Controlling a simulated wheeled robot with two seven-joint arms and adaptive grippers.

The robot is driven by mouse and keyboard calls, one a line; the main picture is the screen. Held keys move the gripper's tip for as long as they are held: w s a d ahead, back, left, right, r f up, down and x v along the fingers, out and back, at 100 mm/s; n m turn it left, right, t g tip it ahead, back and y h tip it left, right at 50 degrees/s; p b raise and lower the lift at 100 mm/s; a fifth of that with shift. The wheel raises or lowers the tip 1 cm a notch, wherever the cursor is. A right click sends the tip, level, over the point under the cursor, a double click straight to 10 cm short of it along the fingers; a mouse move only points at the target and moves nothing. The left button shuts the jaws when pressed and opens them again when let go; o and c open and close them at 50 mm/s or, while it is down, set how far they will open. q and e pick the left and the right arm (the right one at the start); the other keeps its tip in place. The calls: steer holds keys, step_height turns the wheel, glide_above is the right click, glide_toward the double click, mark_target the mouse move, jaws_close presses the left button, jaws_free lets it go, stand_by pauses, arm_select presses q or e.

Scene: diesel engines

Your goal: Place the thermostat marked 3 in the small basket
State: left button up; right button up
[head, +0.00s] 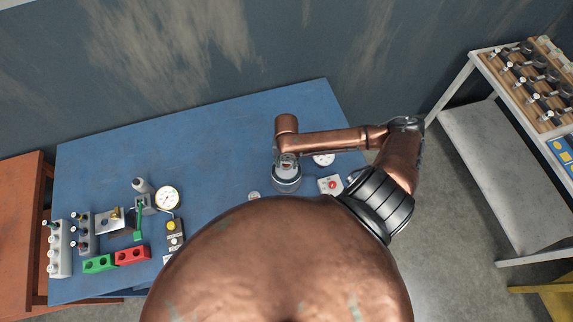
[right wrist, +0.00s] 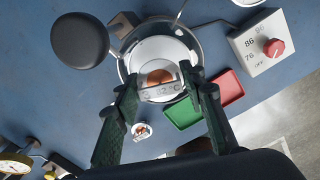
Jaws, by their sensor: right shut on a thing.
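My right gripper (right wrist: 163,90) is shut on a small round thermostat (right wrist: 159,76) with a copper-coloured centre and a pale rim. In the head view the right gripper (head: 287,161) is over the same pot (head: 287,183). A small pale thing with a copper middle (right wrist: 142,130) lies on the table beside the pot. I cannot make out the small basket. My left gripper is out of view.
A control box with a red knob (head: 331,184) is right of the pot. Green (right wrist: 183,113) and red (right wrist: 229,88) trays lie beside the pot. A dial gauge (head: 167,197) and several fittings crowd the left of the blue table (head: 215,135). Its back is clear.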

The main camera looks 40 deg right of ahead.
steer(key=shift+f, duration=1)
steer(key=shift+f, duration=0.1)
steer(key=o, duration=1.2)
step_height(320, 180, up, 12)
steer(key=shift+r+b, duration=0.15)
steer(key=shift+b, duration=0.35)
